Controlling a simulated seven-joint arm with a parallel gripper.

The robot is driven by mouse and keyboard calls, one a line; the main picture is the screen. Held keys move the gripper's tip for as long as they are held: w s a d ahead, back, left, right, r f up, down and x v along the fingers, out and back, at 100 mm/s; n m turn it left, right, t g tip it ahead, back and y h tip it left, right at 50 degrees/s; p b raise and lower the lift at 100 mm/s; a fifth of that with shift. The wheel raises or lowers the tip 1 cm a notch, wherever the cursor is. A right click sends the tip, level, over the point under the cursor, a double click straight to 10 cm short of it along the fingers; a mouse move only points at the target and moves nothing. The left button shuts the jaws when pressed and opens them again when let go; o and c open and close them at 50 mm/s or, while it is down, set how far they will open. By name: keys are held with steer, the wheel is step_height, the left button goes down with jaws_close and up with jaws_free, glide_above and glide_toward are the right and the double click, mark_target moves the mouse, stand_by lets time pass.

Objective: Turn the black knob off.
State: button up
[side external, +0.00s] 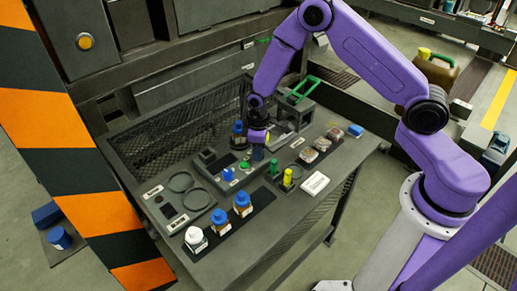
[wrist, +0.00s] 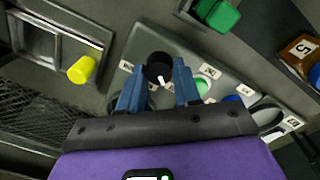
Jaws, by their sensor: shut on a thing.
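The black knob (wrist: 158,68) is in the wrist view, on a grey control panel (wrist: 150,33), with a short white mark on its face pointing toward the lower part of the picture. My gripper (wrist: 158,84) has its two blue fingers on either side of the knob, shut on it. In the side external view my gripper (side external: 258,150) reaches down onto the table at the right end of the small button panel. The knob is hidden by the gripper there.
A green button (wrist: 203,87) and a blue button (wrist: 232,99) sit beside the knob. A yellow handle (wrist: 82,69) and a green block (wrist: 218,14) are close by. Blue-capped bottles (side external: 242,203) and a white-capped bottle (side external: 195,237) stand at the table's front.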

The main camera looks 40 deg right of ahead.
steer(key=shift+n, duration=1)
steer(key=o, duration=1.1)
steer(key=shift+c, duration=0.2)
steer(key=shift+r, duration=0.1)
step_height(320, 180, up, 17)
steer(key=shift+s+a+r, duration=0.15)
steer(key=shift+s+a, duration=0.15)
steer(key=s+a+r+n, duration=0.1)
steer(key=s+a+r, duration=0.15)
steer(key=s, duration=0.55)
steer(key=s+a+r+n, duration=0.1)
steer(key=s+r, duration=0.2)
steer(key=s, duration=0.5)
steer(key=s+d, duration=0.2)
steer(key=s, duration=0.5)
steer(key=s+d+r, duration=0.1)
steer(key=s+d, duration=0.2)
steer(key=s, duration=0.5)
steer(key=shift+n+y, duration=0.4)
